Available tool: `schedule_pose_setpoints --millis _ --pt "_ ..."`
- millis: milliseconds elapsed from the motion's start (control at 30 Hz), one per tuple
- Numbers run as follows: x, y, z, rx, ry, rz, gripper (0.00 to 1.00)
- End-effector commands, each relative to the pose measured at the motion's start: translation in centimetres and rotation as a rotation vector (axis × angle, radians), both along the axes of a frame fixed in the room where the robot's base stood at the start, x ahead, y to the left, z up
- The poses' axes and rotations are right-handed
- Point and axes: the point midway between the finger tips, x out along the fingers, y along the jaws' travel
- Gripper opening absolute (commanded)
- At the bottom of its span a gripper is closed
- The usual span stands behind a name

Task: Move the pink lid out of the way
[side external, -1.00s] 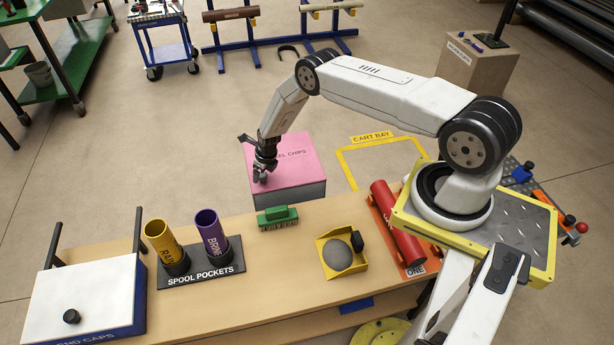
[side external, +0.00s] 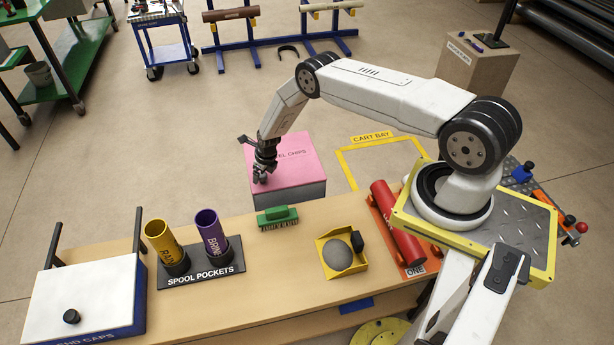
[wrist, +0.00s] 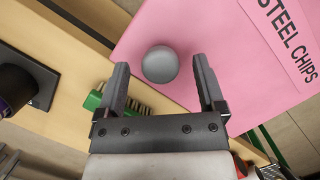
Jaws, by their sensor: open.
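The pink lid (side external: 293,157), marked "STEEL CHIPS", lies on top of a grey bin (side external: 297,193) behind the bench. The lid also fills much of the wrist view (wrist: 210,30), where a round grey knob (wrist: 160,64) stands on it. My gripper (side external: 259,176) is over the left part of the lid. In the wrist view my gripper (wrist: 160,80) is open, with one finger on each side of the knob and gaps between. I cannot tell how far the fingertips are above the lid. In the side view my gripper hides the knob.
On the bench (side external: 290,262) are a green brush (side external: 277,216), a yellow tray (side external: 341,256), a red pipe (side external: 396,220), yellow and purple spools (side external: 212,234) and a white-lidded box (side external: 85,295). The yellow-outlined cart bay (side external: 385,160) on the floor is empty.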

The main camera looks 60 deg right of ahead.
Motion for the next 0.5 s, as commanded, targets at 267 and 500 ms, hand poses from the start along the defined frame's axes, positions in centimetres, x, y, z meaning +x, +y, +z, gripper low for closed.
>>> schedule_pose_setpoints --millis 267,500 --pt "0.0 0.0 0.2 0.000 -0.001 0.000 0.88" --pt "0.1 0.0 1.4 0.000 -0.002 0.000 0.88"
